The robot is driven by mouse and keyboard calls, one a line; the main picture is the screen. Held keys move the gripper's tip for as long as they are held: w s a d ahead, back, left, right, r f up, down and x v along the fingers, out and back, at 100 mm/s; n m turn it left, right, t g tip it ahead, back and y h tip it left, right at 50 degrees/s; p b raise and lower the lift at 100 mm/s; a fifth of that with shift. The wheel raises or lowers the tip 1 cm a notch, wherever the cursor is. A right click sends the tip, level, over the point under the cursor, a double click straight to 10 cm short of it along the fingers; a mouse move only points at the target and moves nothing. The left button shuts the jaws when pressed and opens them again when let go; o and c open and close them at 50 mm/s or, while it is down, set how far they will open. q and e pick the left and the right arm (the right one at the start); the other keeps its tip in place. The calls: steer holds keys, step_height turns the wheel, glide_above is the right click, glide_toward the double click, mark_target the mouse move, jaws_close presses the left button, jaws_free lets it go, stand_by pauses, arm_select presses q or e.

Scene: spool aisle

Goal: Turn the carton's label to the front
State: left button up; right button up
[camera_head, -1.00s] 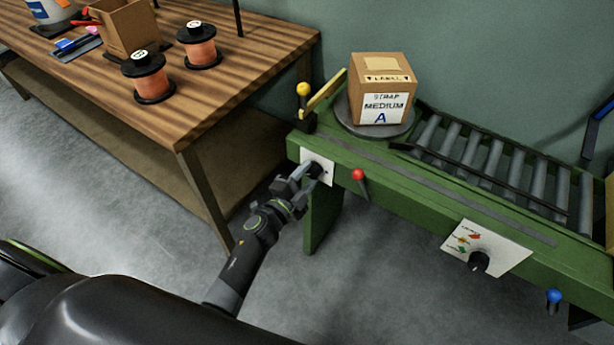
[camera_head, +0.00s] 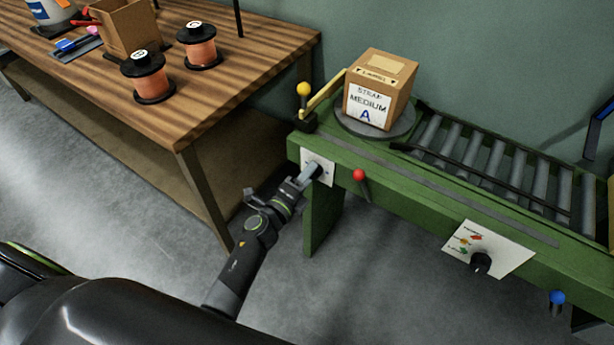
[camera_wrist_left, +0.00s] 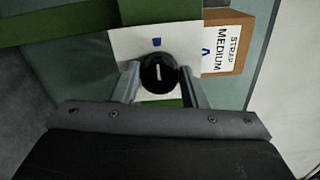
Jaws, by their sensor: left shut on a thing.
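The carton (camera_head: 394,79) is a brown box on the round grey turntable (camera_head: 352,124) at the left end of the green conveyor. Its white label (camera_head: 367,105), reading "STRAP MEDIUM A", faces the front and slightly left. The carton also shows in the left wrist view (camera_wrist_left: 238,64). My left gripper (camera_head: 316,171) is at the white plate (camera_head: 326,178) on the conveyor's front left end, shut on the black knob (camera_wrist_left: 158,74). The knob sits between both fingers in the left wrist view, its white mark nearly upright, below a blue mark. My right gripper is not in view.
A red-tipped lever (camera_head: 359,175) stands just right of the plate. A yellow-knobbed lever (camera_head: 303,89) and yellow bar are beside the turntable. A second dial panel (camera_head: 487,249) and blue knob (camera_head: 557,297) are further right. A wooden table (camera_head: 233,63) with spools stands left.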

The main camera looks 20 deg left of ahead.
arm_select(q)
steer(key=shift+f, duration=0.1)
stand_by(0.3)
steer(key=o, duration=1)
steer(key=shift+s, duration=0.1)
steer(key=shift+b+v, duration=0.4)
steer(key=shift+v, duration=8.25)
